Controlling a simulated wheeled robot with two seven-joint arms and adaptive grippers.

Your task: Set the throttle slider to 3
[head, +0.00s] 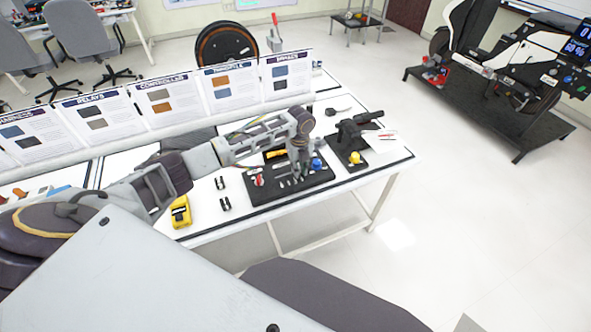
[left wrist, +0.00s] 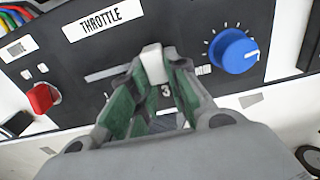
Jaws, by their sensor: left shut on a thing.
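The dark control panel (head: 285,190) lies on the white bench in the head view. In the left wrist view the THROTTLE label (left wrist: 102,27) sits above a horizontal slot (left wrist: 105,73). The white slider knob (left wrist: 152,56) stands in line with that slot. My left gripper (left wrist: 156,68) is shut on the knob, with green-lined fingers on either side of it. A numeral 3 (left wrist: 166,90) shows between the fingers, just below and slightly right of the knob. Other scale marks are partly hidden by the fingers. In the head view my left gripper (head: 298,170) is over the panel. My right gripper is not in view.
A blue dial (left wrist: 233,52) is close right of my fingers, and a red switch (left wrist: 42,98) is at left. A yellow meter (head: 180,212) lies near the bench's front edge. A dark fixture (head: 356,135) stands right of the panel. Info cards (head: 165,100) line the back.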

